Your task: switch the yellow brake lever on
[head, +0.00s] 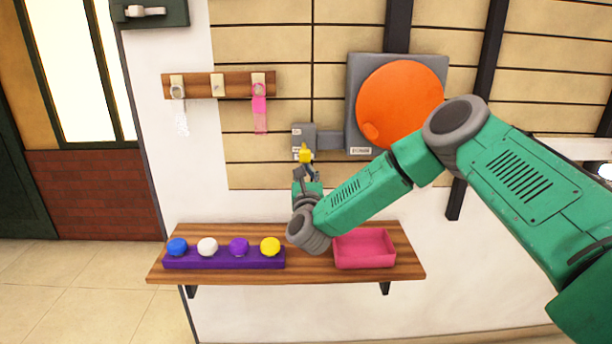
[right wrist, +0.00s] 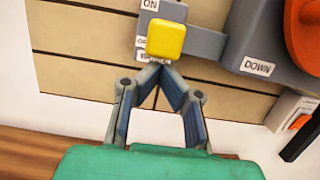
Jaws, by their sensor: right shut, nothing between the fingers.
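The yellow brake lever (head: 305,153) sticks out from a small grey box (head: 298,131) on the wall. In the right wrist view the yellow knob (right wrist: 166,40) is just beyond my fingertips. An "ON" label (right wrist: 150,5) is above it, and a partly hidden "OF…" label is beside its lower left. My right gripper (head: 307,172) is just below the knob. In the right wrist view its fingertips (right wrist: 159,68) meet, with nothing between them. Whether they touch the knob I cannot tell. My left gripper is not in view.
An orange disc (head: 400,103) on a grey panel is right of the lever, with a "DOWN" label (right wrist: 257,67). Below is a wooden shelf (head: 215,276) with a purple holder of coloured balls (head: 225,262) and a pink tray (head: 365,262). A hook rack (head: 235,85) hangs upper left.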

